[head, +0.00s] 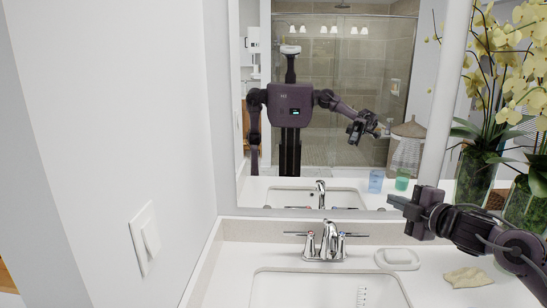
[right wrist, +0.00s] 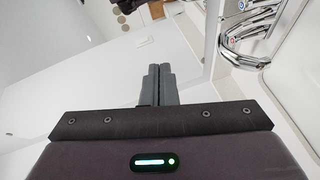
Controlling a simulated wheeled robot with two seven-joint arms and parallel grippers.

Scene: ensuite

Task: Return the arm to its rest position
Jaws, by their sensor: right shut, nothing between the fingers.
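My right gripper (head: 397,202) reaches in from the right in the head view, above the counter and in front of the mirror. It is shut and empty. In the right wrist view its two dark fingers (right wrist: 159,84) lie together, with nothing between them. The gripper is up and to the right of the chrome faucet (head: 330,240), apart from it. Chrome faucet parts (right wrist: 255,35) also show at the upper right of the right wrist view. My left gripper is not in view directly.
A white sink (head: 262,288) is set in the counter. A soap dish (head: 397,258) and a beige cloth (head: 468,277) lie right of the faucet. A glass vase (head: 474,178) with yellow flowers stands at the right. The mirror (head: 280,150) reflects me. A switch (head: 146,238) is on the left wall.

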